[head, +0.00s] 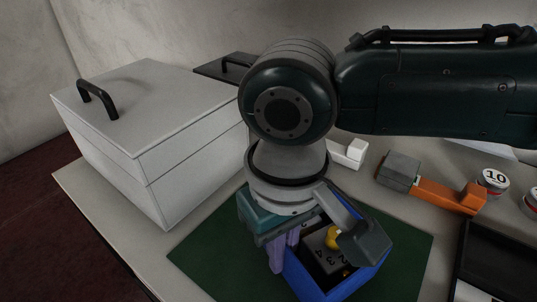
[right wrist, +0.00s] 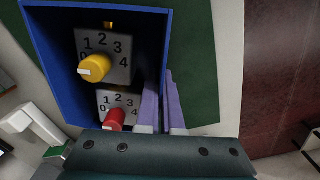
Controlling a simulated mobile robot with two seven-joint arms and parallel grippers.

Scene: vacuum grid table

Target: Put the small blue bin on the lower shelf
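The small blue bin (head: 350,286) sits on a green mat (head: 212,262) at the bottom centre of the head view. It holds a grey panel with numbered dials, one yellow knob (right wrist: 95,67) and one red knob (right wrist: 115,118). My right gripper (head: 284,252) reaches down at the bin's left side, its purple fingers astride the side wall. In the right wrist view the bin (right wrist: 45,62) fills the upper left, and the fingers (right wrist: 162,98) are close together with the wall between them. My left gripper is not in view. No lower shelf is recognisable.
A large white box (head: 150,125) with a black handle stands at the left. A black box (head: 222,66) is behind it. Orange and grey blocks (head: 440,193), a white can marked 10 (head: 493,180) and a black tray (head: 500,262) lie to the right.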

